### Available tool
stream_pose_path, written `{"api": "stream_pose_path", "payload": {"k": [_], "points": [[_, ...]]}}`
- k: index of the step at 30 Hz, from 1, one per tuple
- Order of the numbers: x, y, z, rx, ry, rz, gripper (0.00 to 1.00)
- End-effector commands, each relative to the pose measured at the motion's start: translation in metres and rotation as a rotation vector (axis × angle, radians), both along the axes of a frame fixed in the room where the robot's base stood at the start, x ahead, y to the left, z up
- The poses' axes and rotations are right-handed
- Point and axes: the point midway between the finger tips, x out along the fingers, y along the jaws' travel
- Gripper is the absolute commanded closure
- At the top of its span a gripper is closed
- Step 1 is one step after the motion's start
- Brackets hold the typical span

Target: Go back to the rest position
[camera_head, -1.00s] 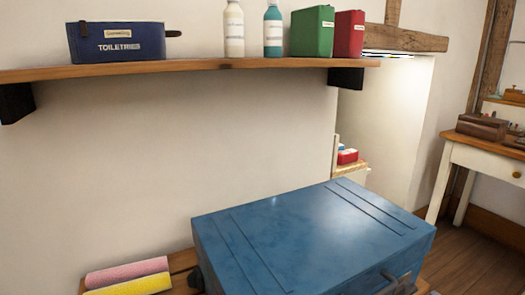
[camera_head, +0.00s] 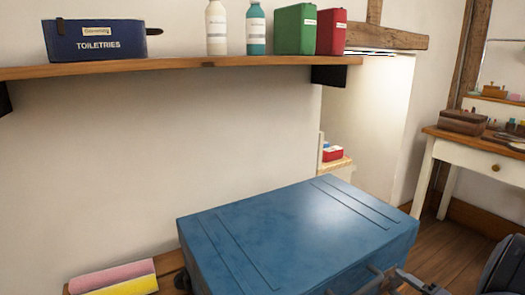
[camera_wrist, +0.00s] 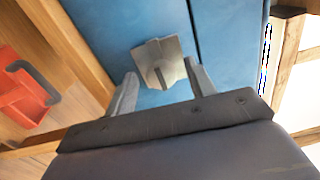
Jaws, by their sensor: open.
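My gripper (camera_wrist: 163,82) is open in the wrist view, its two grey fingers spread apart. Past them is the blue suitcase (camera_wrist: 110,30), with a grey metal piece (camera_wrist: 160,62) showing between the fingertips. I cannot tell whether the fingers touch it; nothing is clearly held. In the head view the blue suitcase (camera_head: 295,235) lies closed and flat on a wooden surface. Part of my dark arm shows at the lower right, near the suitcase's front handle (camera_head: 355,284).
A wall shelf (camera_head: 190,68) carries a toiletries box (camera_head: 95,40), two bottles and green and red boxes. Pink and yellow rolls (camera_head: 115,278) lie left of the suitcase. A white table (camera_head: 470,160) stands right. A red object (camera_wrist: 25,92) is at left in the wrist view.

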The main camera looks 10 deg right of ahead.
Motion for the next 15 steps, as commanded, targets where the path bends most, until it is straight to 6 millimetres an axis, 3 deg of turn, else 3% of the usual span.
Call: {"api": "stream_pose_path", "payload": {"k": [1,15], "points": [[-0.0002,-0.0002,0.0068,0.029,0.008,0.000,0.48],[-0.0005,-0.0003,0.0065,0.307,0.090,0.000,0.48]]}}
